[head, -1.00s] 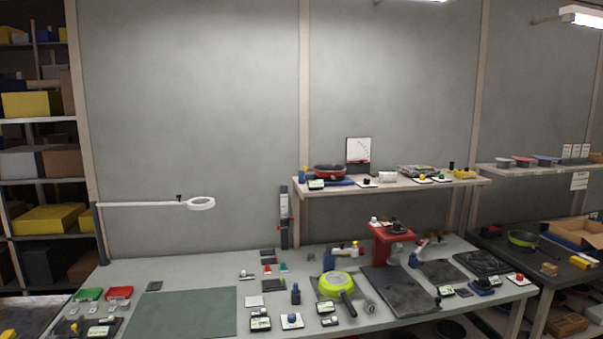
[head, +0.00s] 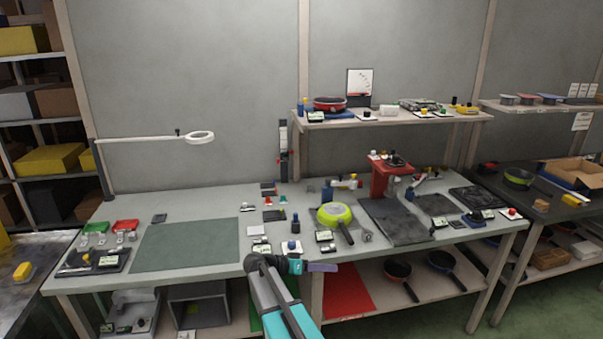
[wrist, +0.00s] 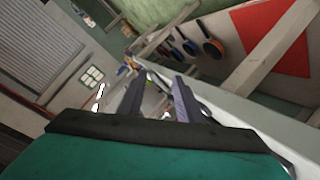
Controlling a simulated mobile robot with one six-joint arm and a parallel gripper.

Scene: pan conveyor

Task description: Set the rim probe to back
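My gripper (head: 318,267) is in front of the bench's front edge, with my turquoise arm rising from the bottom. In the wrist view its two fingers (wrist: 158,100) stand apart with nothing between them. I cannot tell for sure which device is the rim probe; no label is readable at this size. A lime-green pan (head: 333,213) sits on the bench, its dark handle toward the front. A red stand (head: 379,181) with a dark top stands behind it to the right. Small units with knobs and displays lie around the pan, one with a blue knob (head: 291,245).
The grey bench (head: 190,208) has a green mat (head: 185,245) at left. A raised shelf (head: 390,121) holds a red pan (head: 330,104). Pans hang or lie below the bench (head: 397,270). A dark table (head: 540,190) stands at right.

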